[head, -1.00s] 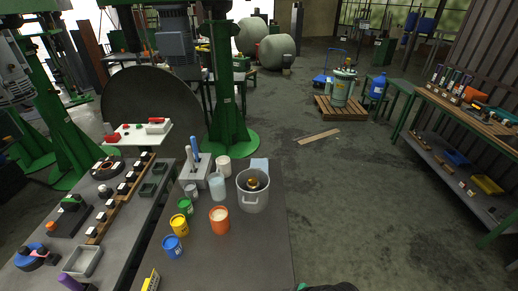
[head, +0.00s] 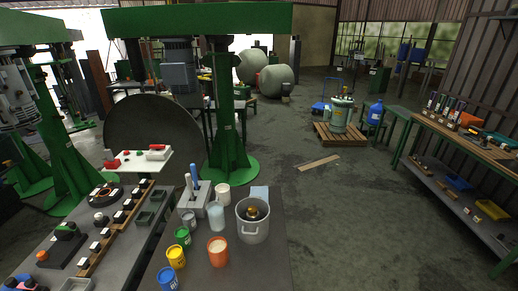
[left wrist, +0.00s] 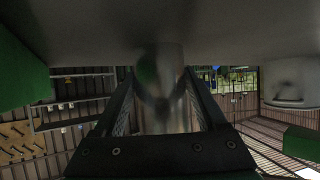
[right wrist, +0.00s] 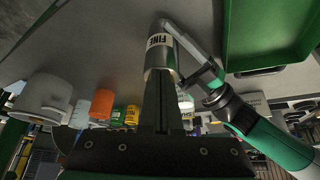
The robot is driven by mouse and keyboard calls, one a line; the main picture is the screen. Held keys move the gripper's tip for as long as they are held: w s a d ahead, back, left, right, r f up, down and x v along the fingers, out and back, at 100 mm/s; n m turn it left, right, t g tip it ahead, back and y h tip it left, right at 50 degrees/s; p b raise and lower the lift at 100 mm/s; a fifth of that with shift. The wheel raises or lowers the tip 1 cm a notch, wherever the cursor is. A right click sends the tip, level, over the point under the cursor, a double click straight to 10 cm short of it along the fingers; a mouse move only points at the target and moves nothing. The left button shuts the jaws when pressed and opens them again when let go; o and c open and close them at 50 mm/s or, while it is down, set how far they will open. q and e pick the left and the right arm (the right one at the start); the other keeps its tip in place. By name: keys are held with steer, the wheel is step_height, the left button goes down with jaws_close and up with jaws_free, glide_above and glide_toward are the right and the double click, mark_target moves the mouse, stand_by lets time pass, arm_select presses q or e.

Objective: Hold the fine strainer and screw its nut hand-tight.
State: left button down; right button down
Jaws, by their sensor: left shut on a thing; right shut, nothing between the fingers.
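The fine strainer (right wrist: 160,50), a pale metal cylinder with a "FINE" label, shows in the right wrist view. My left gripper (right wrist: 208,78) comes in from the right there and is shut at its side. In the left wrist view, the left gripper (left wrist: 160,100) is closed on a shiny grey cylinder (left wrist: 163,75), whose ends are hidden. My right gripper (right wrist: 162,82) is shut and empty, its tips at the strainer's lower end in the picture. I cannot tell whether they touch it. The nut cannot be made out. Neither gripper shows in the head view.
In the head view, a steel pot (head: 253,224), an orange can (head: 218,251), a yellow can (head: 176,257) and a green can (head: 183,237) stand on the bench (head: 275,265). A green tray (right wrist: 270,35) lies near the strainer in the right wrist view. Open floor lies right of the bench.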

steer(key=shift+w+a, duration=0.15)
steer(key=shift+a, duration=0.2)
stand_by(0.4)
steer(key=shift+s+a, duration=0.25)
steer(key=shift+s, duration=0.05)
stand_by(0.4)
steer(key=shift+d, duration=0.1)
steer(key=shift+s+d, duration=0.2)
steer(key=shift+d, duration=0.05)
steer(key=shift+r, duration=3.05)
step_height(320, 180, down, 6)
steer(key=shift+w+d, duration=0.25)
steer(key=shift+w+a, duration=0.2)
steer(key=shift+a, duration=0.2)
steer(key=shift+s+a, duration=0.15)
steer(key=shift+s, duration=0.05)
